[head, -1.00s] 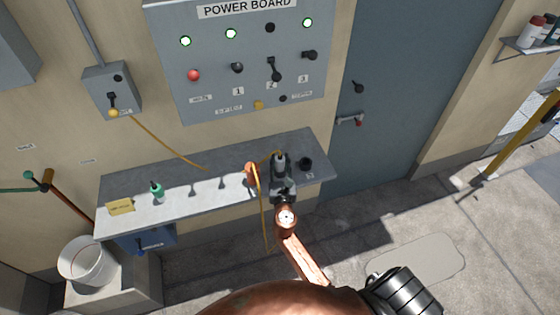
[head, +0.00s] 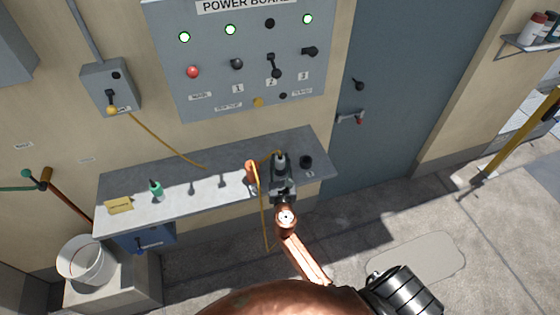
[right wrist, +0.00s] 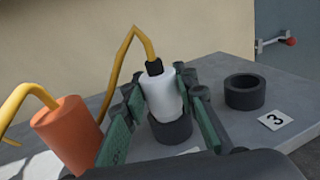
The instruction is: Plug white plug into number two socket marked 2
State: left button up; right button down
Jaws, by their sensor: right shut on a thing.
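The white plug (right wrist: 160,92) has a black neck and a yellow cable coming out of its top. My right gripper (right wrist: 165,108) is shut on it, with a finger on each side. The plug stands nearly upright at a dark ring-shaped socket (right wrist: 172,130), its lower end at the ring's mouth. I cannot tell how deep it sits. That socket's label is mostly hidden. In the head view, my right gripper (head: 282,178) is over the right part of the shelf, and the plug (head: 280,158) shows small. My left gripper is not in view.
An empty socket (right wrist: 246,92) with a label 3 is to the right. An orange plug (right wrist: 68,130) with a yellow cable stands close on the left. The grey shelf (head: 120,187) also holds a green-topped item (head: 156,190). A power board (head: 240,75) is on the wall above.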

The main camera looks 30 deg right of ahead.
jog(key=c, duration=1.5)
grip_release()
jog(key=shift+o, duration=0.2)
jog(key=v, duration=1.2)
jog(key=shift+a, duration=0.1)
